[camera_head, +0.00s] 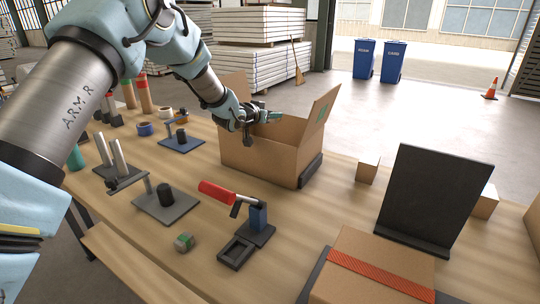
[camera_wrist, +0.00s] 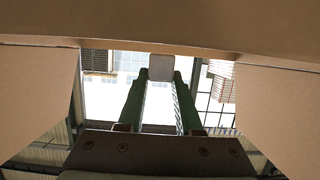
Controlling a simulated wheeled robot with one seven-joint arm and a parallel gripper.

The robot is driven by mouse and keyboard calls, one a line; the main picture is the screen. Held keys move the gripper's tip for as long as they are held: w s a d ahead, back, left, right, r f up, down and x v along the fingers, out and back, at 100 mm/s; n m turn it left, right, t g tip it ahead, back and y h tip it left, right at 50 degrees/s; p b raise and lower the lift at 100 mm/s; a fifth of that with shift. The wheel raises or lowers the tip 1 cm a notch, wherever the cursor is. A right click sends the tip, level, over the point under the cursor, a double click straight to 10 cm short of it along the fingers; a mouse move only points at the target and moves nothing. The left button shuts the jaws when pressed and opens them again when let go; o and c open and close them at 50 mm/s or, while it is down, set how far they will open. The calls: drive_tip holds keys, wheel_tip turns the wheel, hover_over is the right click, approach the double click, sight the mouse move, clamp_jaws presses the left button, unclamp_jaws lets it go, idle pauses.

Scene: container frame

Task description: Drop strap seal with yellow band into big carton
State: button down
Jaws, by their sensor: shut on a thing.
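The big carton (camera_head: 255,158) stands open on the table, with flaps raised at the left and right. My gripper (camera_head: 272,116) is at the carton's open top, near its back left part, in the head view. In the wrist view my gripper (camera_wrist: 162,82) is shut on a small pale grey piece (camera_wrist: 161,66), held between the green fingertips. I cannot make out a yellow band on it, so I cannot confirm that it is the strap seal. Cardboard of the carton shows on both sides and along the top of the wrist view.
A red-handled clamp tool (camera_head: 222,194) stands in front of the carton, with a small green-grey block (camera_head: 184,242) nearby. A dark upright panel (camera_head: 428,195) and a carton with red tape (camera_head: 375,268) are at the right. Stands and rolls fill the left side.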

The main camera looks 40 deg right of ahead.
drive_tip(key=shift+f, duration=0.35)
drive_tip(key=c, duration=0.5)
unclamp_jaws()
drive_tip(key=b+v, duration=0.4)
drive_tip(key=v, duration=0.7)
